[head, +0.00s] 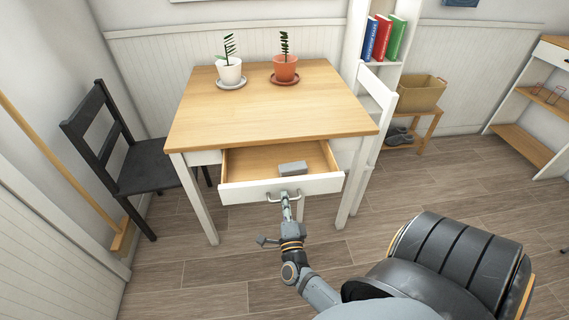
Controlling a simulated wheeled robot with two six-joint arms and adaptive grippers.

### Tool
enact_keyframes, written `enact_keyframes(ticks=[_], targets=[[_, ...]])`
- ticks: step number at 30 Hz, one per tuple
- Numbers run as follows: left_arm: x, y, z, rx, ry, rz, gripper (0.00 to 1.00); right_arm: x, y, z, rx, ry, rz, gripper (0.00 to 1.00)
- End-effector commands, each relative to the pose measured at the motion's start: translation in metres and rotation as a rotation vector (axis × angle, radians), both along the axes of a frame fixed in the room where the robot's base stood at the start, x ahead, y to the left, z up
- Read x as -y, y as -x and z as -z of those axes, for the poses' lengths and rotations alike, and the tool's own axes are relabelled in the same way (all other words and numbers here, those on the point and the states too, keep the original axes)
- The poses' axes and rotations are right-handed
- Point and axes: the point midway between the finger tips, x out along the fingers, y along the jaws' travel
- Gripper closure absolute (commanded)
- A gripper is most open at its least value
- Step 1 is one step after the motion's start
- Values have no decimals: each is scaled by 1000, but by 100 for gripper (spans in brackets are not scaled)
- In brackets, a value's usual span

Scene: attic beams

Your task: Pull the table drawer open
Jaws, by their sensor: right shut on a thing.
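The table (285,115) has a light wood top and white legs. Its drawer (240,192) stands well open toward me, with a white front and a wood inside. A small grey block (293,168) lies in the drawer. My right gripper (285,198) is at the metal handle (272,197) in the middle of the drawer front and is shut on it. The fingertips partly cover the handle. My left gripper is not in view.
Two potted plants (229,73) (285,70) stand at the back of the tabletop. A black chair (140,165) is at the left and a white chair (378,95) at the right. A broom (70,180) leans at the far left. Floor in front of the table is clear.

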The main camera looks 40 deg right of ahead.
Motion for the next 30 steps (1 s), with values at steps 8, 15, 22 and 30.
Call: enact_keyframes(ticks=[8, 15, 22, 30], targets=[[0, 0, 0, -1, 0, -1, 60, 0, 0, 1, -3, -1, 0, 68], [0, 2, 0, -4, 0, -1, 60, 0, 0, 1, -2, 0, 0, 68], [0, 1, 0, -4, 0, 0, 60, -17, 29, 9, -6, -3, 2, 68], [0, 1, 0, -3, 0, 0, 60, -37, 61, 15, -4, -1, 0, 68]])
